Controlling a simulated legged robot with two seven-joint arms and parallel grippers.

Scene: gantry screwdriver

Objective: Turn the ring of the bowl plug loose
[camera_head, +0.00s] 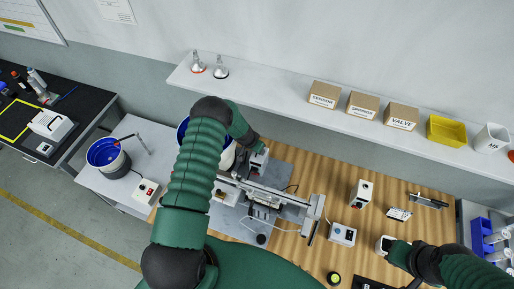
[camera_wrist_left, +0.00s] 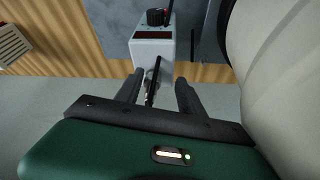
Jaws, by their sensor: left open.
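In the left wrist view a white control box (camera_wrist_left: 153,50) with a black knob and a dark red display stands ahead of my left gripper (camera_wrist_left: 161,80). A small plug with a metallic part and a dark cable (camera_wrist_left: 150,88) sits at the box's near face, between my two open fingers. The ring cannot be told apart clearly, and I cannot tell if a finger touches it. In the head view my left arm reaches over the bench to this box (camera_head: 259,160), and its fingers are hidden. My right gripper (camera_head: 392,252) is at the lower right, its fingers unclear.
A large pale rounded body (camera_wrist_left: 280,80) stands close on the right in the wrist view. A blue bowl (camera_head: 185,130) is partly behind my left arm. A metal gantry (camera_head: 270,195) stands nearby. Another blue bowl (camera_head: 107,153) is further left. A shelf (camera_head: 285,92) runs above.

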